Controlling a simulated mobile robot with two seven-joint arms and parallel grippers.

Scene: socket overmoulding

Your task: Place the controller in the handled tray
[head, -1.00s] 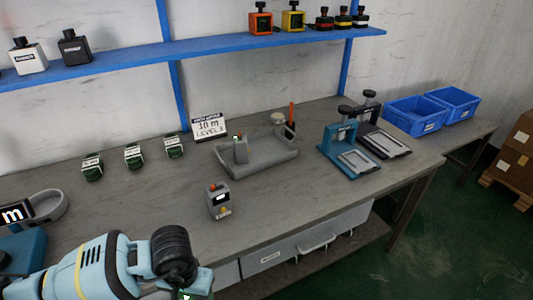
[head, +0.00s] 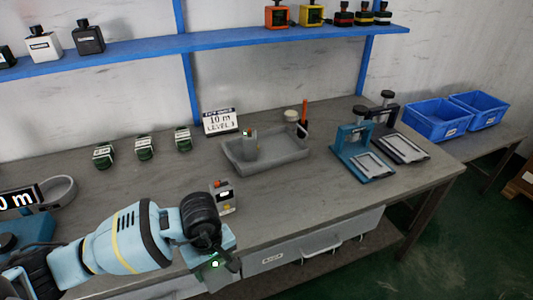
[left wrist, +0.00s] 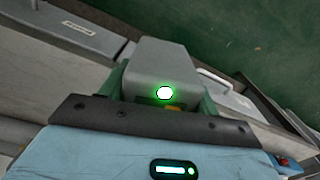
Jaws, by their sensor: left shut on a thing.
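My left gripper (head: 216,262) is over the front edge of the bench, low in the head view. It is shut on a grey box-shaped controller with a lit green light; the held controller (left wrist: 158,70) fills the middle of the left wrist view, between green fingers. In the head view the gripper hides much of it. The grey tray (head: 292,164) stands on the bench, right of and behind my gripper. Inside it a similar grey unit (head: 249,146) stands upright near the left side. Another grey unit (head: 223,198) stands on the bench just beyond my gripper. My right gripper is not in view.
A level sign (head: 220,122) stands behind the tray. Several dark green units, including one (head: 144,148), stand at the back left. Blue bins (head: 437,118) are at the far right. Bare bench lies between the front unit and the tray.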

